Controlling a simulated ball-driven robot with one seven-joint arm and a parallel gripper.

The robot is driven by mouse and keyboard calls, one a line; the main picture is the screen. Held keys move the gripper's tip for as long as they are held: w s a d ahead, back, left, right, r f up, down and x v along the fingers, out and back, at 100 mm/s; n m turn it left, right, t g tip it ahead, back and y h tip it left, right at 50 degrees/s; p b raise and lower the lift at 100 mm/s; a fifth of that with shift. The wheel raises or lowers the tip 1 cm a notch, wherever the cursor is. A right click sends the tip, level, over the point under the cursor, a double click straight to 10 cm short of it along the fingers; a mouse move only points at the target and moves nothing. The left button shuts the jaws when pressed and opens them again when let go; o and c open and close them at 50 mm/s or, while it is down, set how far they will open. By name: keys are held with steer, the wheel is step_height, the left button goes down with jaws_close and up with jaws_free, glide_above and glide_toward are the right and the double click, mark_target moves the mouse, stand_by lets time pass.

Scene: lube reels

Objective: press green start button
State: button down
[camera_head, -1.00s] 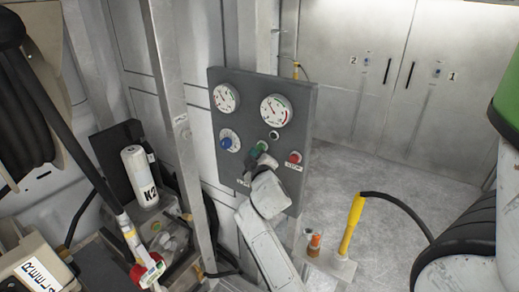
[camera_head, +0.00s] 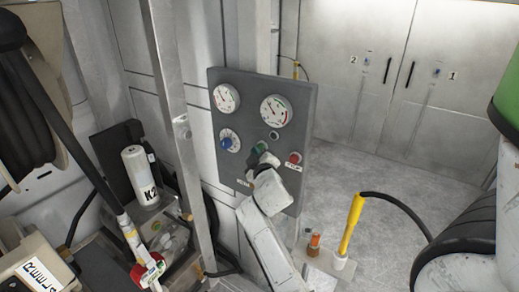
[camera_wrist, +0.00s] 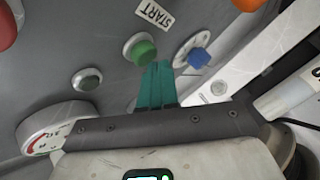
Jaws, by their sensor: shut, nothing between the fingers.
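The green start button (camera_head: 259,148) is on a grey control panel (camera_head: 228,88). In the wrist view the green button (camera_wrist: 144,50) has a pale rim and lies beside a START label (camera_wrist: 154,14). My gripper (camera_head: 261,158) is at the panel, just below the button in the head view. In the wrist view its teal fingers are together, and the gripper tips (camera_wrist: 158,66) reach the button's near edge. The fingers are shut and empty. I cannot tell whether the tips touch the button.
A red stop button (camera_head: 295,157) is to the right, a blue knob (camera_head: 226,143) to the left. Two gauges (camera_head: 276,110) sit above. A yellow-handled tool (camera_head: 352,222) stands right of my arm.

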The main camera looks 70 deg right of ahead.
steer(key=shift+s+d, duration=0.1)
steer(key=shift+d, duration=0.3)
stand_by(0.3)
steer(key=shift+w+a+b, duration=0.2)
steer(key=shift+a+b, duration=0.1)
steer(key=shift+a, duration=0.55)
steer(key=a+b, duration=0.1)
steer(key=a, duration=0.1)
steer(key=w+a+b, duration=0.1)
steer(key=a, duration=0.2)
steer(key=shift+w, duration=0.1)
stand_by(0.3)
stand_by(0.8)
